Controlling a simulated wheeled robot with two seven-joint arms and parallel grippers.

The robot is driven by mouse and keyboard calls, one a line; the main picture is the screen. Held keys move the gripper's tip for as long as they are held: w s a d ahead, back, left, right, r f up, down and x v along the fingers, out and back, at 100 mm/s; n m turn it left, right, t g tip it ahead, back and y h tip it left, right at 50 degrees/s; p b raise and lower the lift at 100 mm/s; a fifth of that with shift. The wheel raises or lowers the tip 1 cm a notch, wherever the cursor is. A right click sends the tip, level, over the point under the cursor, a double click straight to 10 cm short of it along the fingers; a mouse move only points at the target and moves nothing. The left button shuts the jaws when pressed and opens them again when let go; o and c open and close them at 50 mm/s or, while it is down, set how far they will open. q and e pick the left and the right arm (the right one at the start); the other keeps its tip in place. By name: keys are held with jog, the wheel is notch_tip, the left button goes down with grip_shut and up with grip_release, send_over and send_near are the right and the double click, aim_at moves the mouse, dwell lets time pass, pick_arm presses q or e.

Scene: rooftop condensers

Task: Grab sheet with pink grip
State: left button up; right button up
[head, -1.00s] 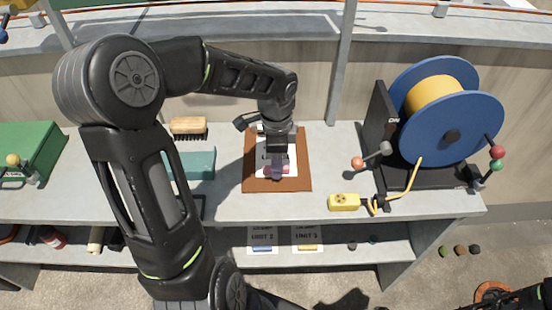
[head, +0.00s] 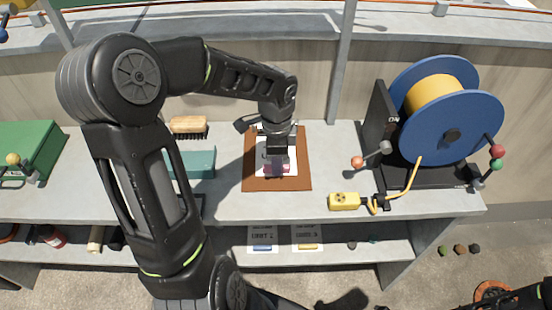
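A white sheet (head: 290,157) with a pink grip (head: 284,169) at its near edge lies on a brown board on the upper worktop. My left gripper (head: 277,165) points down over the sheet, with its tips at the pink grip. The gripper hides part of the sheet and its print. I cannot tell whether the fingers are apart or closed on the grip. My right gripper is not in view; only a dark part of my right arm shows at the bottom right corner.
The brown board (head: 304,176) lies mid-worktop. Left of it are a brush (head: 188,125) and a teal box (head: 196,164). Right are a blue cable reel (head: 462,115) and a yellow box (head: 344,201). Two sheets with blue (head: 262,248) and yellow (head: 307,246) grips lie on the lower shelf.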

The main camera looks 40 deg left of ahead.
pick_arm(q)
grip_shut()
jog(key=shift+r, duration=0.15)
dwell(0.4)
